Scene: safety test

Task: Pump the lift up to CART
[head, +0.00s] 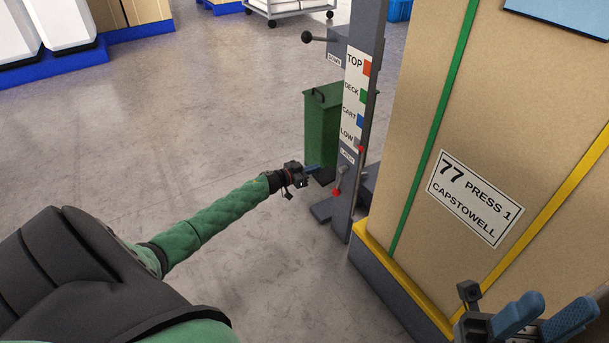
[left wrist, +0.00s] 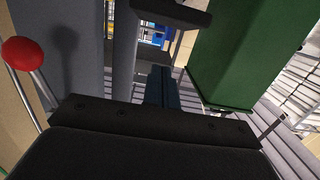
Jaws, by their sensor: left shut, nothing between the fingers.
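The lift's grey mast (head: 362,120) stands upright right of centre in the head view. Its scale plate (head: 354,100) reads TOP, DECK, CART and LOW from top to bottom. A small red pointer (head: 361,149) sits about level with LOW. A lever with a red knob (head: 337,192) is low on the mast; the red knob (left wrist: 24,53) also shows at the left wrist view's left edge. A black-knobbed lever (head: 307,37) is by a DOWN label. My left gripper (head: 314,170) is shut and empty, near the red knob but apart from it. My right gripper (head: 545,318) is open at bottom right.
A green bin-like container (head: 322,130) stands just behind the mast; it also shows in the left wrist view (left wrist: 238,50). A tall tan block (head: 480,130) labelled 77 PRESS 1 CAPSTOWELL fills the right. A white cart (head: 290,8) is far back.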

